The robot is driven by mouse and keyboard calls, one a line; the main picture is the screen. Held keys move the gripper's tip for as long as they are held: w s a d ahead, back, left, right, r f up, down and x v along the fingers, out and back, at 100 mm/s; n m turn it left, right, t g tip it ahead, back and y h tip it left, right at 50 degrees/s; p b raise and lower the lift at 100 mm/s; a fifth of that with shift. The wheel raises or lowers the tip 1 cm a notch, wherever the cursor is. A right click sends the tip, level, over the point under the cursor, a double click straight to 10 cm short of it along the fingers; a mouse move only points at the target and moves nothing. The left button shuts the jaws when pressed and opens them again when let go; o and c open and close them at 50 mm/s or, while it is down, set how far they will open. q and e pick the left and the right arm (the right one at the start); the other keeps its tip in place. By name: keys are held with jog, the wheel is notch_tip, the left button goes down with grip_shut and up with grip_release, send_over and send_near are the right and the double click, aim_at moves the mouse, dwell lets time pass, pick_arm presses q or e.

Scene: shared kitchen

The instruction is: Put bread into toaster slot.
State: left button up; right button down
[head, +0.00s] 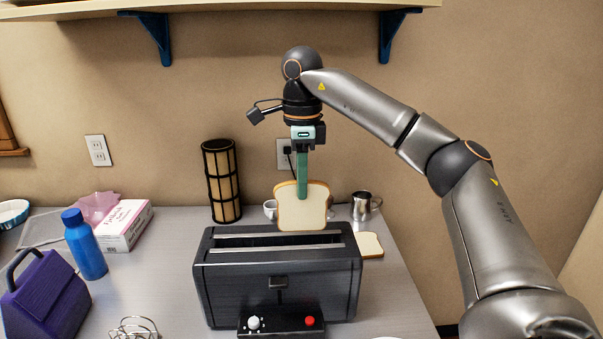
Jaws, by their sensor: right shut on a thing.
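A bread slice (289,211) hangs upright in my right gripper (302,190), which is shut on its upper edge. The slice is above and at the back of the black toaster (279,282), its lower edge close to the rear slot. I cannot tell whether it touches the toaster. The toaster has two long slots on top and a lever on the front. A second bread slice (370,245) lies flat on the counter to the right of the toaster, partly hidden by it. My left gripper is not in view.
A metal pitcher (361,207) and a black-and-tan cylinder (222,181) stand behind the toaster. A blue bottle (85,245), a tissue box (124,225) and a purple bag (46,298) are at left. A wire whisk (134,328) lies at the front. A shelf (220,8) overhangs the counter.

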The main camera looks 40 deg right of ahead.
aim_at(301, 230)
notch_tip(301, 230, down, 2)
jog(key=shift+f+b, duration=1.45)
jog(key=shift+f, duration=1.45)
jog(key=c, duration=0.8)
grip_release()
jog(key=shift+r, duration=0.4)
notch_tip(301, 230, up, 10)
jog(key=p, duration=0.3)
jog(key=shift+r, duration=0.85)
